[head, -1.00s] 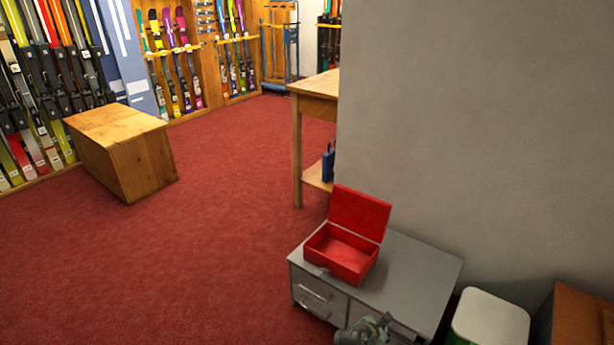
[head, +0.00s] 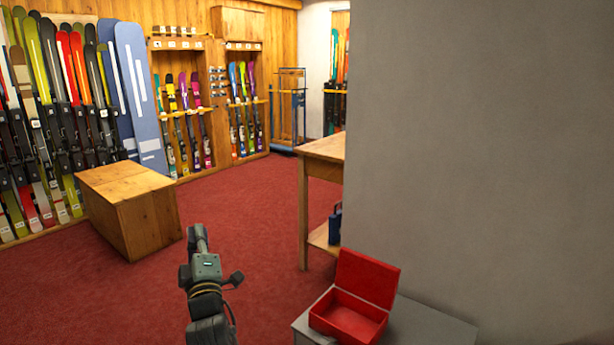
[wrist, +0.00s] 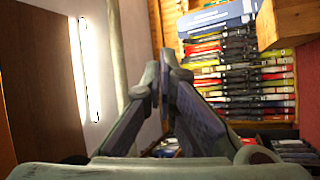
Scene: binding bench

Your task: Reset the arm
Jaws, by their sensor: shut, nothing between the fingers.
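My gripper shows in the wrist view (wrist: 160,85), with its two fingers together and nothing between them. In the head view my arm rises from the bottom edge, left of the red box, over the red carpet. Its end (head: 197,232) points up and away, and its fingertips are hard to make out there. The gripper touches nothing that I can see.
An open red box (head: 350,315) stands on a grey cabinet (head: 425,325) at the lower right. A wooden bench (head: 130,205) stands at the left before racked skis. A wooden table (head: 320,155) stands by the grey wall (head: 470,150). Red carpet between is clear.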

